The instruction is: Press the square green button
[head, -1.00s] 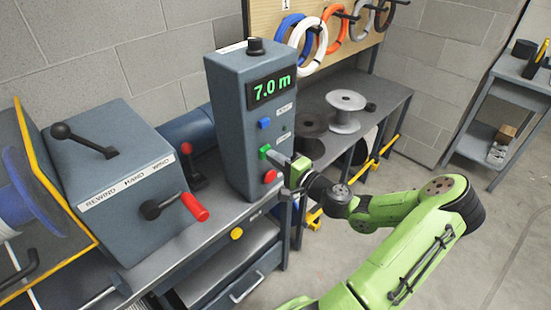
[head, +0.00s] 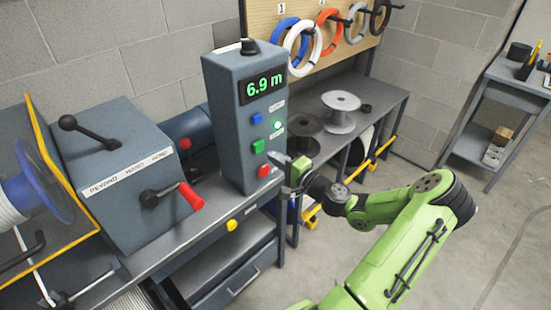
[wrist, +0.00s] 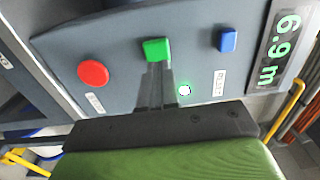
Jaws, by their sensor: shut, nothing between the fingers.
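The square green button (head: 258,146) is on the front of a grey control box (head: 225,125), between a blue button (head: 257,118) above and a round red button (head: 264,171) below. In the wrist view the green button (wrist: 156,47) lies just beyond my fingertips. My gripper (head: 277,157) is shut and empty, pointing at the box. In the head view a small gap shows between its tips and the green button. A small round lamp (head: 277,125) on the box glows green, and the display (head: 263,85) reads 6.9 m.
The floor to the right is open.

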